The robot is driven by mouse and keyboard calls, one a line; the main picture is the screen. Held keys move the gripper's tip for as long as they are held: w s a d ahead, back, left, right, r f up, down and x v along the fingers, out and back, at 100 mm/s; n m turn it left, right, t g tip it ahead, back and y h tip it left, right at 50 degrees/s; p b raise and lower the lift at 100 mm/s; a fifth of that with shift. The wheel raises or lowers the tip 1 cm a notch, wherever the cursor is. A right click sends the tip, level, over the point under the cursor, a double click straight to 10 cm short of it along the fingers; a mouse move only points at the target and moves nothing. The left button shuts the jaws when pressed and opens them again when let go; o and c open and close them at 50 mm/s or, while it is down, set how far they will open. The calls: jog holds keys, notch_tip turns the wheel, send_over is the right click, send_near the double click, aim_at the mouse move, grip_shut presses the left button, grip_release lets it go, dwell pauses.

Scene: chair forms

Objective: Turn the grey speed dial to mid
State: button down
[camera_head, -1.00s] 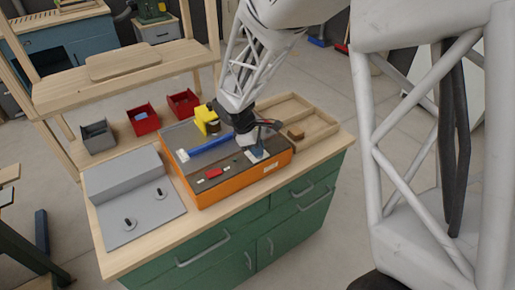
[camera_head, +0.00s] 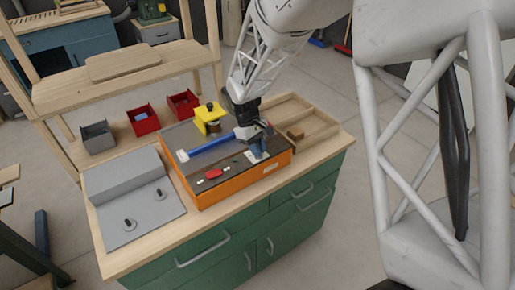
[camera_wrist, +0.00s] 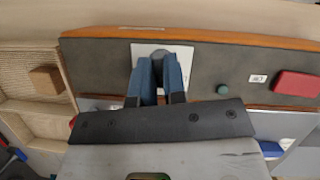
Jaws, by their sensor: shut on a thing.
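The grey speed dial (camera_wrist: 178,49) sits on a white square plate (camera_wrist: 139,53) on the dark top of an orange-sided machine (camera_head: 238,190). My gripper (camera_head: 259,152) points down over this plate near the machine's right front corner. In the wrist view its two blue fingers (camera_wrist: 160,72) are closed around the dial, with a narrow dark gap between them. The fingers hide most of the dial, and I cannot read any marks or pointer on the plate.
A red switch (camera_head: 214,174), a small green button (camera_wrist: 222,89), a blue bar (camera_head: 212,146) and a yellow bracket (camera_head: 210,117) share the machine top. A wooden tray (camera_head: 322,119) is right.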

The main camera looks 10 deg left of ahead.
jog(key=shift+d+f+m+g, duration=0.15)
jog(key=shift+m+g, duration=0.25)
jog(key=shift+m, duration=0.7)
jog(key=c, duration=1.2)
grip_release()
jog(key=v, duration=0.8)
jog(key=shift+d, duration=0.1)
